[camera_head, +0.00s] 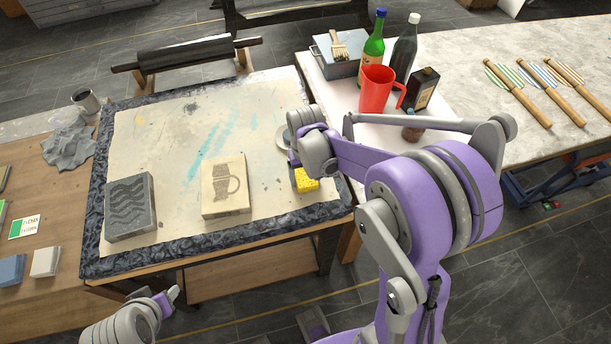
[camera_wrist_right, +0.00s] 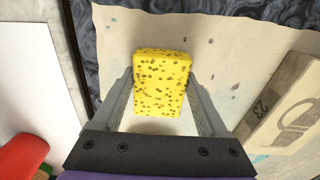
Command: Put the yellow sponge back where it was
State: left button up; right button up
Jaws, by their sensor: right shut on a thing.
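The yellow sponge (camera_head: 307,181) with dark specks is at the right part of the stained cream sheet. In the right wrist view the sponge (camera_wrist_right: 161,82) sits between the two fingers of my right gripper (camera_head: 299,171), which is shut on it. The sheet shows beneath it; whether the sponge touches it I cannot tell. A pale round dish (camera_head: 282,137) is partly hidden behind my right wrist. My left gripper (camera_head: 166,298) is at the bottom left, away from the sponge, and its jaw opening is unclear.
A carved grey block (camera_head: 130,207) and a cream stone with a jug picture (camera_head: 225,187) lie on the sheet (camera_head: 240,120). A red jug (camera_head: 377,91), bottles and a grey box (camera_head: 338,62) stand on the white side table. The sheet's upper middle is clear.

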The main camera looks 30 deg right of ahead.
aim_at(305, 176)
jog(key=shift+f, duration=0.2)
jog(key=o, duration=1.2)
jog(key=shift+r, duration=0.1)
jog(key=shift+r, duration=0.25)
notch_tip(305, 176, up, 11)
jog(key=p, duration=0.1)
jog(key=s+a+n+t, duration=0.1)
jog(key=s+a, duration=0.1)
jog(key=s, duration=0.3)
jog(key=s+a+f+t, duration=0.1)
jog(key=s+a+t, duration=0.1)
jog(key=s, duration=0.3)
jog(key=s+a+f+n+t, duration=0.1)
jog(key=s+a+t, duration=0.1)
jog(key=s, duration=0.2)
jog(key=shift+s+a+n, duration=0.3)
jog(key=shift+s+a, duration=0.05)
jog(key=shift+s, duration=0.05)
